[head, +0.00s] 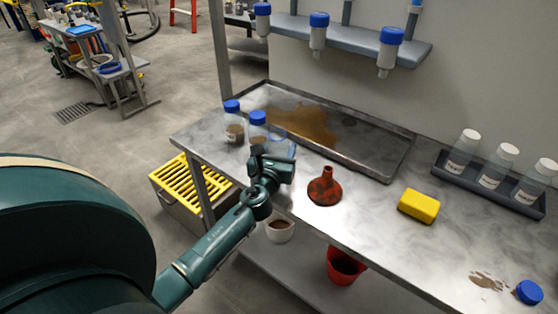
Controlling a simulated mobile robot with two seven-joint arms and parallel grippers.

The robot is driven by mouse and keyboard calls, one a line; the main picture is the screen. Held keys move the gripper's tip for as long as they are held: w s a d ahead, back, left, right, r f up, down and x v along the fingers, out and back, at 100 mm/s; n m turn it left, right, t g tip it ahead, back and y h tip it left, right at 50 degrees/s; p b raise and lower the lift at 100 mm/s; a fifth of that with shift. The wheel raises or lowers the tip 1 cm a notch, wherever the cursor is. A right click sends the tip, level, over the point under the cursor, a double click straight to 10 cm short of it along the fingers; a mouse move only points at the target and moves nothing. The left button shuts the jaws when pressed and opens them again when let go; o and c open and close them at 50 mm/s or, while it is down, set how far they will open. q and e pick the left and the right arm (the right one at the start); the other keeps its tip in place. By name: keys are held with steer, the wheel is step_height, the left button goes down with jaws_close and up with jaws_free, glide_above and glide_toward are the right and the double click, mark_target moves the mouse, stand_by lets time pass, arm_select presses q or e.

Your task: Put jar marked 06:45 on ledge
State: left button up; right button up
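Two clear jars with blue caps and brown contents stand at the bench's left end: one jar (234,130) to the left and another jar (257,119) just behind my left gripper (274,160). My gripper hides the lower part of the second jar. I cannot tell whether the gripper touches it, or whether its fingers are open. Three labelled bottles, the middle one (495,170) among them, stand in a dark rack (474,184) at the right. No label can be read as 06:45. A grey wall ledge (350,37) is at the top. My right gripper is not in view.
A metal tray (386,168) with a brown puddle lies behind the jars. A red funnel (325,190), a yellow sponge (419,206) and a loose blue cap (529,292) are on the bench. Blue-topped bottles (319,32) hang at the ledge. A yellow grate (187,184) is below left.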

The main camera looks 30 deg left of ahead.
arm_select(q)
step_height(320, 180, down, 2)
steer(key=shift+f+b, duration=0.1)
steer(key=shift+b, duration=0.35)
steer(key=shift+f, duration=0.3)
steer(key=shift+r, duration=0.1)
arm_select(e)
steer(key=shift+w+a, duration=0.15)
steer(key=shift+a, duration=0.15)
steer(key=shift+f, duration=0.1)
arm_select(q)
steer(key=shift+f+b, duration=0.3)
steer(key=o, duration=1.1)
steer(key=shift+r, duration=0.1)
steer(key=shift+c, duration=0.2)
